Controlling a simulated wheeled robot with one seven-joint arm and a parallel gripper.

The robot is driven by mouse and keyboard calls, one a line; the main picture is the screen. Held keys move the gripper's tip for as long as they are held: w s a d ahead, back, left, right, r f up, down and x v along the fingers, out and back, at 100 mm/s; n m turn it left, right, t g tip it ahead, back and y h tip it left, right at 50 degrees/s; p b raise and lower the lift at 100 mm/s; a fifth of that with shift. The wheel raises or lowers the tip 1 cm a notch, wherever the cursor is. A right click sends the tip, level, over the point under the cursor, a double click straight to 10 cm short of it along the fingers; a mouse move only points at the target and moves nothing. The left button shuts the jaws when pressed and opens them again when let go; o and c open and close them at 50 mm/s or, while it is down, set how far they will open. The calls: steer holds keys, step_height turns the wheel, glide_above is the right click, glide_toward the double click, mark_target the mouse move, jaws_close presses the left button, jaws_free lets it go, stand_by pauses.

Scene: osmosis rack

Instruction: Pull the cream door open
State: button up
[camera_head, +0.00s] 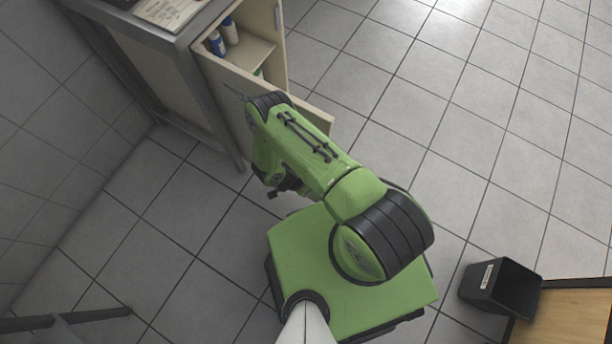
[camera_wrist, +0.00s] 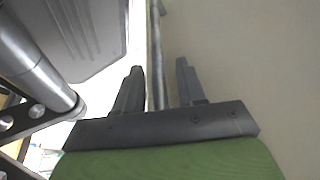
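The cream door (camera_head: 314,115) appears as a pale panel at the cabinet in the head view, standing out from the frame, with the cabinet's inside visible behind it. My arm covers much of it. A wide beige surface, probably this door (camera_wrist: 245,65), fills the right of the wrist view. A thin grey upright bar (camera_wrist: 155,50) runs between the fingers of my gripper (camera_wrist: 158,85). The fingers are apart, with gaps visible on both sides of the bar. In the head view my gripper is small and dark beside the panel, and its contact there cannot be told.
Bottles (camera_head: 217,43) stand on a shelf inside the cabinet. The grey counter frame (camera_head: 186,42) and its leg are close left of my arm. A black bin (camera_head: 502,286) stands at the lower right by a wooden surface (camera_head: 570,318). Tiled floor at right is clear.

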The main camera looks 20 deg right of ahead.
steer(key=shift+r, duration=0.1)
steer(key=p+v, duration=0.6)
steer(key=v, duration=0.9)
steer(key=shift+r, duration=0.25)
steer(key=shift+s+a, duration=0.1)
